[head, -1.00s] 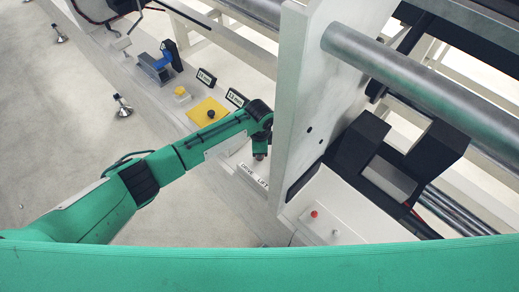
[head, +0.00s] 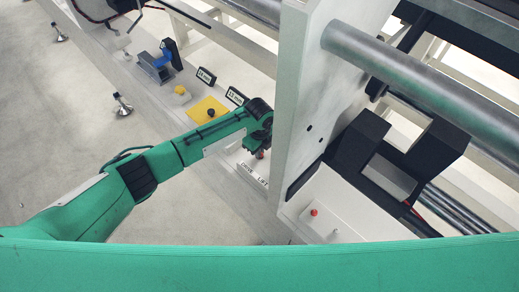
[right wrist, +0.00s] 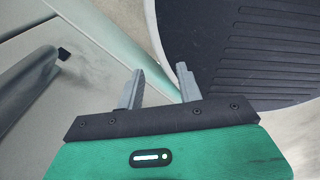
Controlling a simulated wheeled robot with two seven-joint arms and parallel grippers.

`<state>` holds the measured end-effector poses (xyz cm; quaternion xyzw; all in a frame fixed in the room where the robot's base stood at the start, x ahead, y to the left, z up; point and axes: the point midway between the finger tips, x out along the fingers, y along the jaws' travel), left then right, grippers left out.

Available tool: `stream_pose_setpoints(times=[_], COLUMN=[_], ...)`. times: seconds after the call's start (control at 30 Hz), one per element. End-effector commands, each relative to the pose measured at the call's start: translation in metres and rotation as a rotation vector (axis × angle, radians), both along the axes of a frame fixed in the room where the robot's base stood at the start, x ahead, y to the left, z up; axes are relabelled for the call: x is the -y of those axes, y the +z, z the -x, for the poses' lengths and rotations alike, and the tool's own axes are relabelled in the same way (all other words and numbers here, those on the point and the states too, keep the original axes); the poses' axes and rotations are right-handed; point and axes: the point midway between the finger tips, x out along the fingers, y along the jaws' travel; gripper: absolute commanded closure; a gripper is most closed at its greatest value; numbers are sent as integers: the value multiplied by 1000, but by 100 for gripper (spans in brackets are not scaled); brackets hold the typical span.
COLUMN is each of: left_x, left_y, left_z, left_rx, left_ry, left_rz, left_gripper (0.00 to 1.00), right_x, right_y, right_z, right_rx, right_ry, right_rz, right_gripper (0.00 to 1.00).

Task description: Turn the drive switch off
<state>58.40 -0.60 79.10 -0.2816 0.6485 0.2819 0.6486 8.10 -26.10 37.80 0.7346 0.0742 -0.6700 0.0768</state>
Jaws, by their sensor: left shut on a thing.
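My left gripper (head: 260,153) is above the beam, just behind the label reading DRIVE and LIFT (head: 254,175). It points down and is shut on the drive switch, which is mostly hidden by the fingers; only a small reddish part shows at the fingertips. Which way the switch is set cannot be told. My right gripper (right wrist: 158,78) is open and empty in the right wrist view, away from the switch.
A tall white plate (head: 305,110) stands close to the right of my left gripper. A yellow plate with a black knob (head: 211,112), a yellow button (head: 180,90) and a blue part (head: 168,55) lie farther along the beam. A red button (head: 314,212) sits on a white box.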

Motion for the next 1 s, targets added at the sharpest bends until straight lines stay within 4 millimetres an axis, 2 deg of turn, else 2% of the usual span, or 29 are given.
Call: stream_pose_setpoints(times=[0.63, 0.7, 0.77, 1.0], left_x=[0, 0, 0, 0], left_y=[1, 1, 1, 0], left_z=[0, 0, 0, 0], left_rx=[1, 1, 1, 1], left_ry=[-50, -50, -50, -49], left_rz=[1, 1, 1, 1], left_gripper=[100, 81, 71, 71], right_x=[2, 3, 3, 4], right_y=[-1, 0, 0, -1], right_z=[0, 0, 0, 0], right_rx=[0, 1, 0, 0], right_ry=[1, 1, 2, 2], right_rz=[2, 3, 3, 4], right_gripper=[64, 64, 64, 64])
